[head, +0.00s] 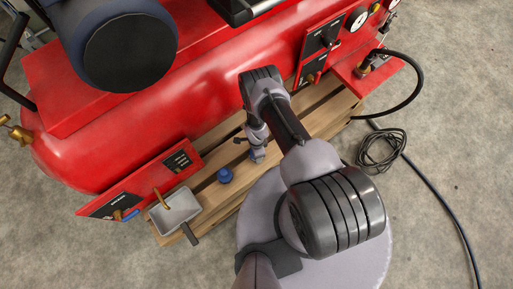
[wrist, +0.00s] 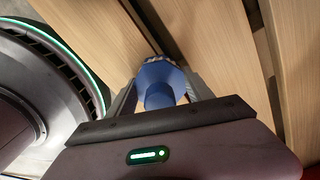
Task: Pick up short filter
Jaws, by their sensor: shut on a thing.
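My gripper (head: 258,156) is low over the wooden pallet boards beside the red tank. In the wrist view my gripper (wrist: 160,92) is shut on a blue filter-like part (wrist: 158,82), with a finger on each side of it. Its lower end against the boards is partly hidden, so I cannot tell whether it touches them. A separate short blue part (head: 225,175) stands on the pallet to the left of my gripper in the head view. I cannot tell for sure which of the two blue parts is the short filter.
The red compressor tank (head: 215,115) lies along the pallet (head: 212,192). A grey metal tray (head: 165,222) with a brass piece stands at the pallet's left end. A black hose (head: 419,85) and a coiled cable (head: 382,150) are on the right. Concrete floor is open around.

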